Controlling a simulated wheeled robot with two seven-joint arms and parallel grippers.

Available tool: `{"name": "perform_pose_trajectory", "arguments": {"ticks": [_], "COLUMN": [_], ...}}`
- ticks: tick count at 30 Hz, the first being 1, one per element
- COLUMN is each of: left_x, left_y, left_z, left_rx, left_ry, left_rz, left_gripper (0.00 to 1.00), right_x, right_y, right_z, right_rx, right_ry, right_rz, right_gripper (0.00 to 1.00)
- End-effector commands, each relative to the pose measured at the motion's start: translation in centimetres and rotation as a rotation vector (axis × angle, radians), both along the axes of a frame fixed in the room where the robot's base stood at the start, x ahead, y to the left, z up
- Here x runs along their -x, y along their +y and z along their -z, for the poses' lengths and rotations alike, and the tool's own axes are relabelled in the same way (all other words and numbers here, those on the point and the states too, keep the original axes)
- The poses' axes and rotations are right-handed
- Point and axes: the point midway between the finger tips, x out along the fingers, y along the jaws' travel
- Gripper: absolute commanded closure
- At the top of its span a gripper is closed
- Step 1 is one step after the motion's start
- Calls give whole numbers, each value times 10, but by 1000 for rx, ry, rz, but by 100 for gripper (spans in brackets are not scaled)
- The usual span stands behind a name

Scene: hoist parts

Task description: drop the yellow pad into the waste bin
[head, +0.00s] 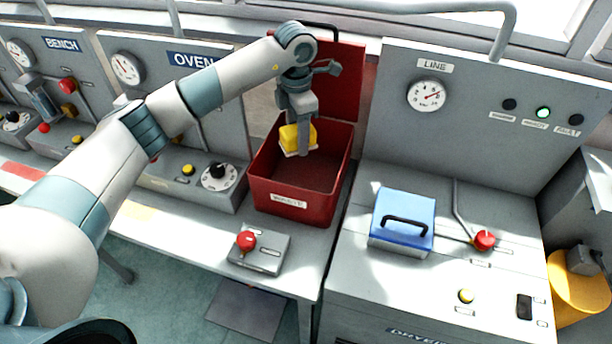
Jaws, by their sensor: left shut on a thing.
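The yellow pad (296,136) is held in my left gripper (299,150), which points down and is shut on it. The pad is over the open mouth of the red waste bin (292,207), towards its left side. The bin stands on the bench with its red lid (340,85) raised at the back. The bin's visible floor looks empty. I cannot tell exactly how far the pad is below or above the rim. My right gripper is not in view.
A control box with a red knob (247,240) sits in front of the bin. The oven panel (195,90) with its dial is at left. At right, a blue lid with a black handle (404,217) and a red-knobbed lever (484,239) are on the dryer top.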

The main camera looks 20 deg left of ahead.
Motion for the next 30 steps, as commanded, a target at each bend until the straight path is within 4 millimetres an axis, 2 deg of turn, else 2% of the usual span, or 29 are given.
{"name": "perform_pose_trajectory", "arguments": {"ticks": [6,16,17,19,20,30], "left_x": [0,0,0,0,0,0], "left_y": [0,0,0,0,0,0], "left_z": [13,15,15,15,15,14], "left_rx": [0,0,0,0,0,0], "left_ry": [-1,-1,-1,-1,-1,-1], "left_rz": [1,0,0,0,0,0], "left_gripper": [95,95,53,36,34,34], "right_x": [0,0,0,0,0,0], "right_y": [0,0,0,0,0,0], "right_z": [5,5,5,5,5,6], "right_rx": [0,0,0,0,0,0], "right_ry": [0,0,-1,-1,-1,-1], "right_rz": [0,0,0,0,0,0], "right_gripper": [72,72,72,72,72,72]}}
